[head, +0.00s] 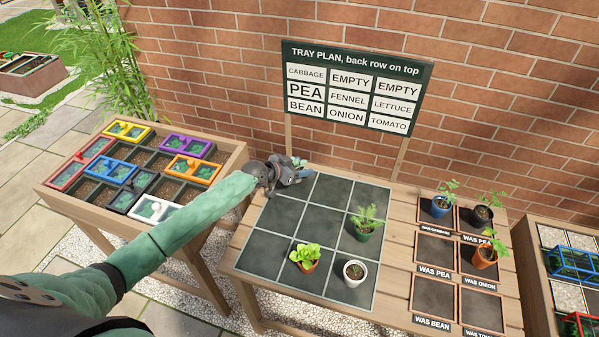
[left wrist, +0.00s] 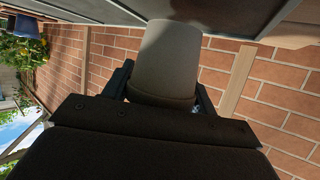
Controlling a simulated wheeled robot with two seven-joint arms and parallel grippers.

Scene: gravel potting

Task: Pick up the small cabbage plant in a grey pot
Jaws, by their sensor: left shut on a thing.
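My left gripper (head: 291,176) is at the back left cell of the dark tray (head: 284,212), shut on a grey pot. In the left wrist view the grey pot (left wrist: 168,60) is between the fingers of the left gripper (left wrist: 160,88), and its narrow end is close to the dark surface. I cannot tell whether it touches that surface. Bluish-green cabbage leaves (head: 298,162) show just beyond the gripper in the head view. Most of the plant and pot is hidden there by the gripper. My right gripper is not in view.
On the tray stand a feathery plant in a green pot (head: 366,223), a light green plant in an orange pot (head: 305,257) and a white pot (head: 355,272). Several labelled squares with potted plants lie right. A plan board (head: 357,88) stands behind. A crate with coloured frames (head: 137,168) is left.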

